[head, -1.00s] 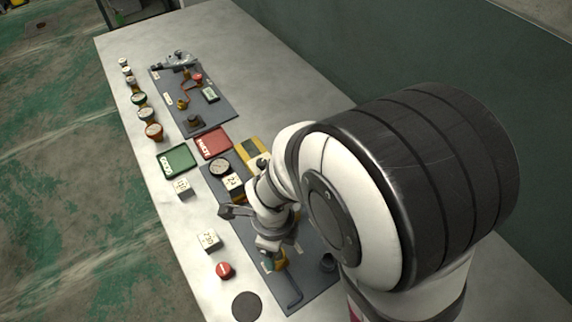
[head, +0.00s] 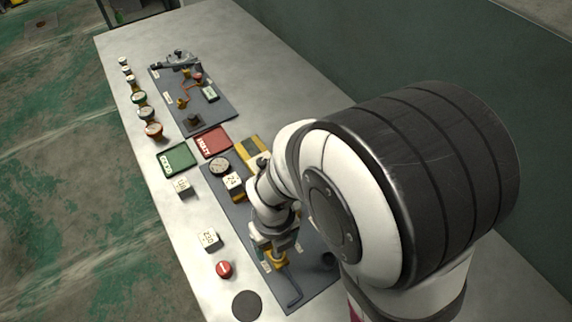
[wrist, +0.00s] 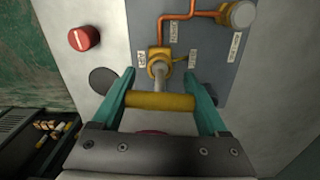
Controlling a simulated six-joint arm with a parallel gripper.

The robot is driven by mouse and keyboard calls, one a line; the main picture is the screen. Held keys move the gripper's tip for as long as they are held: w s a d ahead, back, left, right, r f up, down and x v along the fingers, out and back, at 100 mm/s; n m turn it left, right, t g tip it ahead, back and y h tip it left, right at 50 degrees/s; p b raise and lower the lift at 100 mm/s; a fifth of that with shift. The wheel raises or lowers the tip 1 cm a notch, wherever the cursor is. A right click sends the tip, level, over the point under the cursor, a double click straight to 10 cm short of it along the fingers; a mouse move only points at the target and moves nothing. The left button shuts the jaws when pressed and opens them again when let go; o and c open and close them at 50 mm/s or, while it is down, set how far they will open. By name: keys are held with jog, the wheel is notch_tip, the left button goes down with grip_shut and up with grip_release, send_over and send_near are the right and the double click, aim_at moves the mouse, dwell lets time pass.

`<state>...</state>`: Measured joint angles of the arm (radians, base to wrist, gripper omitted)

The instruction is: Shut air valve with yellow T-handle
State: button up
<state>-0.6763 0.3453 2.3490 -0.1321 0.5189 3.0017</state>
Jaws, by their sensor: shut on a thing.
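The air valve's yellow T-handle (wrist: 160,101) is a crossbar on a pale stem, and it lies between the teal fingers of my gripper (wrist: 162,98). The fingers are shut on the bar's two ends. The stem runs to a brass-yellow valve body (wrist: 158,60) on a grey panel (wrist: 207,55). Small white labels sit around the valve; their words are hard to read. In the head view, my gripper (head: 272,252) is over the front part of the grey panel, and yellow valve parts (head: 280,262) show beside it. My wrist hides some of the panel.
A red button (wrist: 84,39) and a dark disc (head: 247,305) lie beside the panel. Copper pipe (wrist: 190,16) runs beyond the valve to a round fitting (wrist: 240,14). White numbered blocks, a green tray (head: 176,158) and a red tray (head: 213,142) stand farther along the table.

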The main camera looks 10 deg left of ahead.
jog(key=shift+n, duration=0.7)
jog(key=shift+r, duration=0.1)
jog(key=shift+r, duration=2.15)
